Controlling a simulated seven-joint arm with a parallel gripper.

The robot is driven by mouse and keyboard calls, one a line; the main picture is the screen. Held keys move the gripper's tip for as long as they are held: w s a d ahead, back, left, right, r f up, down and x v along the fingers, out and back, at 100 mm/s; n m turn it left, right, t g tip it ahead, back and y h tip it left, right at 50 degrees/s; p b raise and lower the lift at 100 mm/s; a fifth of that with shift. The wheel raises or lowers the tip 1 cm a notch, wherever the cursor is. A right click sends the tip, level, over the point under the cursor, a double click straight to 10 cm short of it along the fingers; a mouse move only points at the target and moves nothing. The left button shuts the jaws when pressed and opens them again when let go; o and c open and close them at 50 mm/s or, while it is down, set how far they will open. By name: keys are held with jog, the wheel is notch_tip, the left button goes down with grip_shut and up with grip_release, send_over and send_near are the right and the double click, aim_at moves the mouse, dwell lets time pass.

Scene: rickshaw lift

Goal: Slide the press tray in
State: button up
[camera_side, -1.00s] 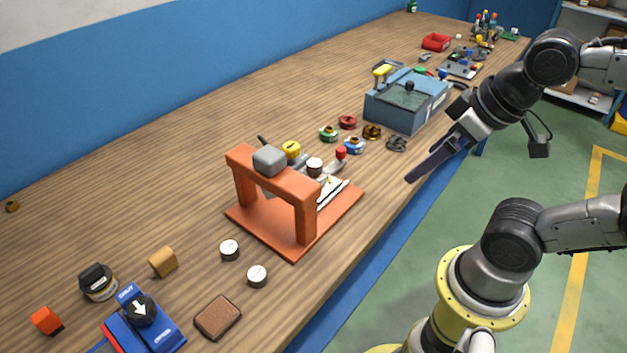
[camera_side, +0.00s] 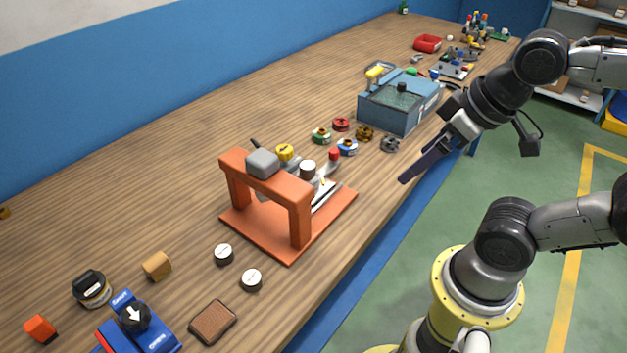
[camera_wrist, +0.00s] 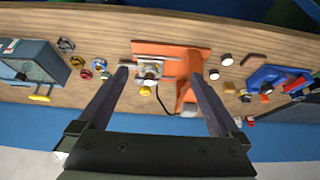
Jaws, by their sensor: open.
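The orange press (camera_side: 237,186) stands on its square base plate on the bench, with a grey block (camera_side: 263,163) on top of its arch. A silvery metal tray or slide (camera_side: 326,192) lies on the base plate beside the arch, partly hidden by it. It also shows in the wrist view (camera_wrist: 150,72), with a yellow knob near it. I cannot tell how far in it sits. My gripper (camera_side: 404,180) is open and empty, over the bench's front edge, apart from the press. In the wrist view its two dark fingers (camera_wrist: 158,73) frame the press.
A blue-grey box (camera_side: 398,105) stands behind, with several coloured round parts (camera_side: 342,124) before it. Two white-topped discs (camera_side: 223,254), a brown pad (camera_side: 212,322) and a blue fixture (camera_side: 152,334) lie nearer the camera. Bare bench (camera_side: 110,200) is left of the press.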

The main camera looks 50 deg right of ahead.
jog(key=shift+s, duration=0.1)
jog(key=c, duration=0.4)
jog(key=r, duration=0.1)
jog(key=w+r, duration=0.1)
jog(key=r, duration=0.1)
jog(key=shift+w, duration=0.3)
jog(key=shift+c, duration=0.9)
jog(key=w+r, duration=0.3)
jog(key=w, duration=0.1)
jog(key=m+g, duration=0.3)
jog(key=g, duration=0.3)
send_over(334, 150)
notch_tip(334, 150, down, 10)
notch_tip(334, 150, down, 14)
jog(key=shift+a+r, duration=0.1)
jog(key=shift+r, duration=0.1)
grip_shut()
